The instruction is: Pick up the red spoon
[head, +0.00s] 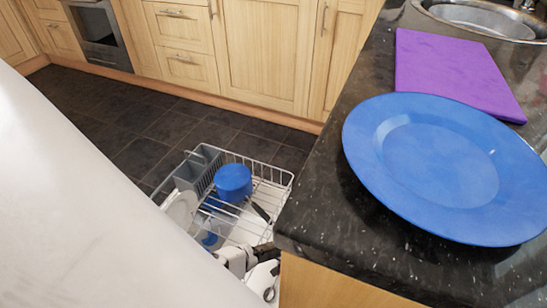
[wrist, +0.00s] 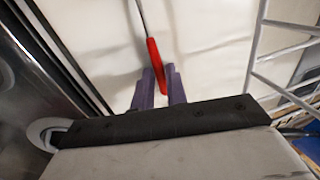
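The red spoon (wrist: 154,62) shows in the wrist view as a red handle with a thin dark shaft running up out of the top edge; its bowl is out of view. My gripper (wrist: 160,72) has two purple fingers close together, one on each side of the handle. The handle fills the narrow gap, and its lower end lies between the fingers. A pale, glossy surface lies behind the spoon; I cannot tell whether the spoon touches it. The head view does not show the spoon or the fingertips clearly.
A wire dish rack (head: 272,178) sits low beside the counter, with a blue pot (head: 233,177), a grey basket (head: 192,174) and a white plate (head: 181,208). The dark counter (head: 325,220) bears a blue plate (head: 440,165) and a purple mat (head: 450,70). Rack wires (wrist: 257,45) stand right of my gripper.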

